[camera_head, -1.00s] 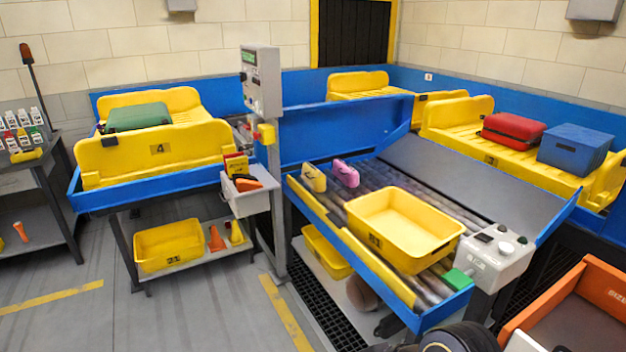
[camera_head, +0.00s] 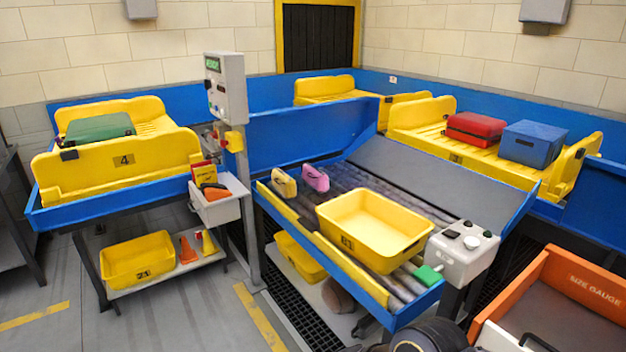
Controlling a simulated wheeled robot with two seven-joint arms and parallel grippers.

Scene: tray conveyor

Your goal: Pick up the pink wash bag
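The pink wash bag (camera_head: 315,178) stands upright on the grey roller conveyor (camera_head: 352,182), toward its far left end. A yellow bag (camera_head: 284,183) of similar size stands just left of it, apart from it. A large empty yellow tray (camera_head: 372,226) sits on the rollers in front of the pink bag, nearer to me. Neither of my grippers shows in the head view. Only a dark part, which seems to be mine, shows at the bottom edge.
A control box (camera_head: 462,252) with buttons stands at the conveyor's near right end. An orange size gauge bin (camera_head: 585,295) is at the lower right. A grey post with a display (camera_head: 225,90) rises left of the conveyor. Grey floor is open at the lower left.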

